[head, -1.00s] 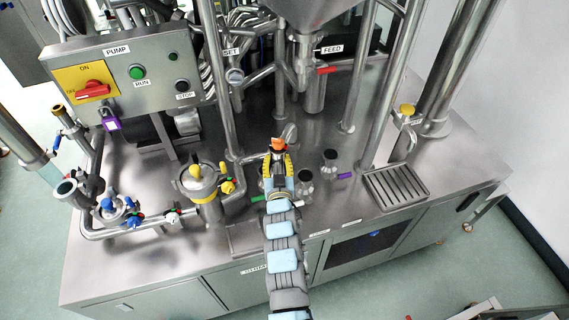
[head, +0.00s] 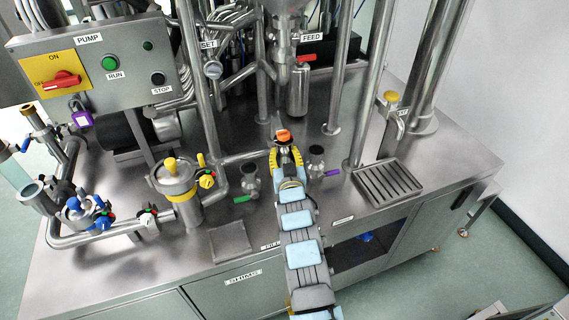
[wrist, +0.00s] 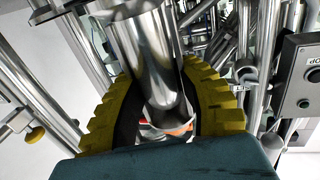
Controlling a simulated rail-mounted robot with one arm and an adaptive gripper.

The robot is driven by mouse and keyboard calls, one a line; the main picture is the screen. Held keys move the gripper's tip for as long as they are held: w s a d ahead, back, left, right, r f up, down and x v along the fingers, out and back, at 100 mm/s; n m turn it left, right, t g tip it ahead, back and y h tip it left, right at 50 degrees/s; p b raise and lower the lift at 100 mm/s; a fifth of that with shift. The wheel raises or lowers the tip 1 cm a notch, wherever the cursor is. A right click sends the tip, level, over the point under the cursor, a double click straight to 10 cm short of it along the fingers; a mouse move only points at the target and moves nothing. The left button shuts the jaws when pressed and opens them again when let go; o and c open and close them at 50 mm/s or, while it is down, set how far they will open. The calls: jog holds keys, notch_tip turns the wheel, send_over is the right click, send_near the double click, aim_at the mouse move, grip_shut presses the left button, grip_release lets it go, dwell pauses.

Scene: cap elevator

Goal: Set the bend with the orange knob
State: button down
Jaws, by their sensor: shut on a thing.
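The bend is a short polished metal tube with an orange knob (head: 283,135) on it; the knob shows just beyond my fingertips in the head view. My gripper (head: 286,155) is shut on the bend, low over the steel bench top. In the wrist view the yellow, ribbed fingers of my gripper (wrist: 165,112) close around a shiny metal tube (wrist: 155,70), with a bit of orange low between them. A green-handled valve port (head: 249,184) stands just left of my gripper and a purple-handled port (head: 317,162) just right. My fingers hide most of the bend.
The FEED outlet (head: 299,88) hangs behind my gripper, with upright pipes around it. A yellow-topped pot (head: 176,185) stands left, a drain grate (head: 388,183) right. The pump panel (head: 105,75) is at upper left. The bench front edge is clear.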

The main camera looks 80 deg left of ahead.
jog(key=shift+w+f+b, duration=0.3)
jog(key=shift+w+b, duration=0.6)
jog(key=shift+b, duration=0.95)
jog(key=shift+w+r+b, duration=0.1)
jog(key=shift+w+b, duration=0.05)
jog(key=shift+b, duration=0.15)
jog(key=c, duration=1.2)
grip_release()
jog(key=o, duration=0.5)
jog(key=shift+d, duration=0.2)
jog(key=shift+a, duration=0.15)
jog(key=s+d, duration=0.1)
jog(key=d, duration=1.1)
jog(key=shift+s, duration=0.15)
